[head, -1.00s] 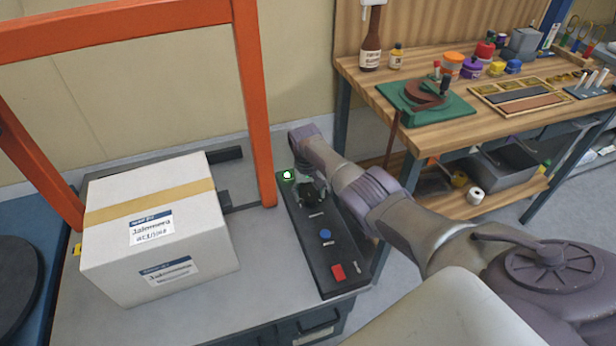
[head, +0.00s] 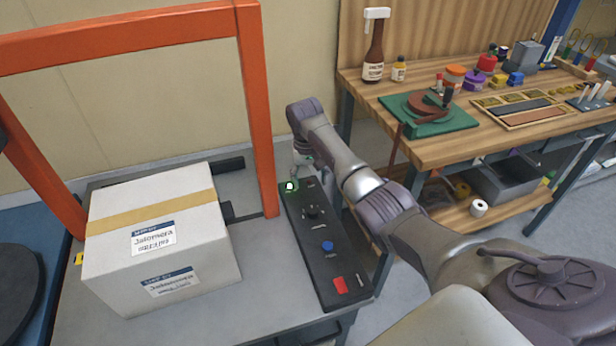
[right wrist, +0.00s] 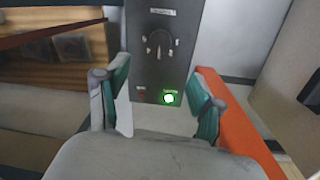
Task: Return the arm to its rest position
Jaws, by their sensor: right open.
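My right arm reaches in from the lower right in the head view. Its gripper (head: 302,172) is above the far end of the black control panel (head: 324,262), partly hidden by the wrist. In the right wrist view the gripper (right wrist: 157,100) has its two fingers wide apart with nothing between them. The panel shows a dark knob (head: 311,212), a blue button (head: 327,246), a red switch (head: 339,285) and a lit green lamp (head: 290,186). The knob also shows in the right wrist view (right wrist: 158,42), clear of the fingers. My left gripper is out of view.
A taped, labelled white box (head: 160,240) sits on the grey machine table, beside an orange frame (head: 257,110). A wooden workbench (head: 440,140) with a bottle (head: 374,50), green fixture (head: 430,113) and jars stands at right. Open floor (head: 510,230) lies before the bench.

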